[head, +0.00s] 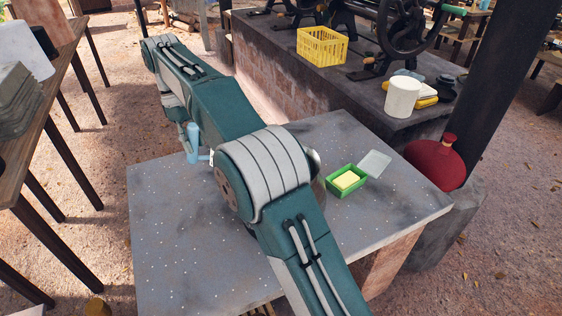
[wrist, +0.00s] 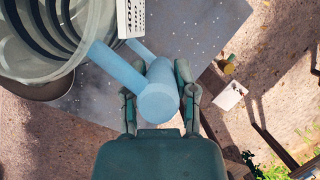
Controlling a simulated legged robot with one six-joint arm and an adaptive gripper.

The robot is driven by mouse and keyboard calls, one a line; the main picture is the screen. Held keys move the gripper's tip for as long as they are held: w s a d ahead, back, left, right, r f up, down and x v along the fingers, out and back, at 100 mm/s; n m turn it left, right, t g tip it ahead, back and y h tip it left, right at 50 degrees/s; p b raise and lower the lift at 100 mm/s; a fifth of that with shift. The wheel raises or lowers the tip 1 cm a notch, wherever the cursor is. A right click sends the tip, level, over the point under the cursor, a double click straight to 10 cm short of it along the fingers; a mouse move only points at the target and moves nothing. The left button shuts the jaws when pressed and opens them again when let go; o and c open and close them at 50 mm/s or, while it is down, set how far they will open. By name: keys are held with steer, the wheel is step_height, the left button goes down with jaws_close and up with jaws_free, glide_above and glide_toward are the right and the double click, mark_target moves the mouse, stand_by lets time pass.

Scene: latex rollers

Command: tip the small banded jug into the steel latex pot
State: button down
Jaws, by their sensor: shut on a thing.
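In the wrist view my gripper (wrist: 162,86) is shut around the upright light-blue handle (wrist: 157,103) of the banded jug. The jug's round grey body with dark bands (wrist: 42,45) fills the upper left corner and is cut off by the frame. In the head view the blue handle (head: 193,143) shows left of my forearm, above the table; my arm hides most of the jug. A grey, shiny curved edge, likely the steel pot (head: 316,162), peeks out right of my elbow, mostly hidden. I cannot see any liquid.
The grey speckled table (head: 165,250) is mostly bare in front. A green tray with a yellow block (head: 346,180) and a pale sheet (head: 375,163) lie at right. A red flask (head: 437,163), white cylinder (head: 402,97) and yellow crate (head: 322,47) stand beyond.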

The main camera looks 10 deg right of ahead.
steer(key=shift+r, duration=1.35)
